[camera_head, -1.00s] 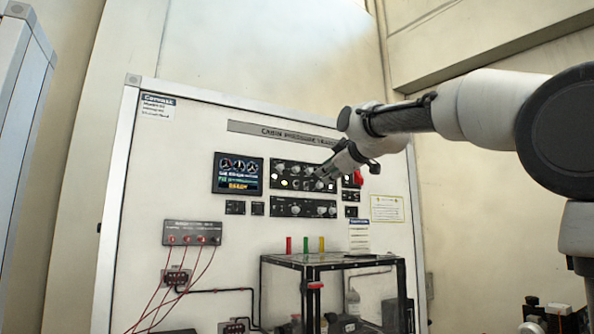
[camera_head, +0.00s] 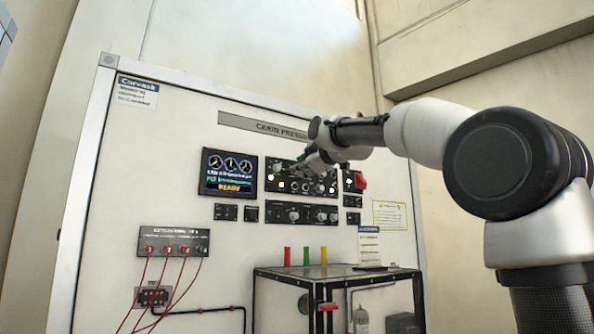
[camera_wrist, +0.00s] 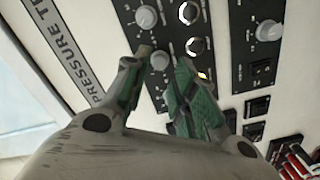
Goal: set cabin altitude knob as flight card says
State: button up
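The black upper control panel (camera_head: 277,183) with several grey knobs is on the white trainer board. In the wrist view, a grey knob (camera_wrist: 160,61) with a dial scale sits between the two fingertips of my gripper (camera_wrist: 164,58). The fingers are apart, with the left tip close to the knob and a gap on the right; contact cannot be told. In the head view my gripper (camera_head: 302,163) is in front of the upper panel and hides part of it. Knob labels are unreadable. A small white printed card (camera_head: 369,246) is on the board; its text is too small to read.
A display (camera_head: 229,175) reading READY is left of the upper panel. A lower knob panel (camera_head: 301,214) is beneath it. A dark-framed clear box (camera_head: 335,271) juts out below. Red cables (camera_head: 163,285) hang at lower left.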

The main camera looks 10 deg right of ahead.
jog(key=shift+x, duration=1.75)
grip_shut()
jog(key=shift+m, duration=0.4)
jog(key=shift+d+r+m+g+y, duration=0.1)
jog(key=shift+m+g+y, duration=0.1)
jog(key=shift+m, duration=3.85)
jog(key=shift+d+m+g+y, duration=0.1)
jog(key=shift+m+g+y, duration=0.1)
jog(key=shift+m, duration=3.85)
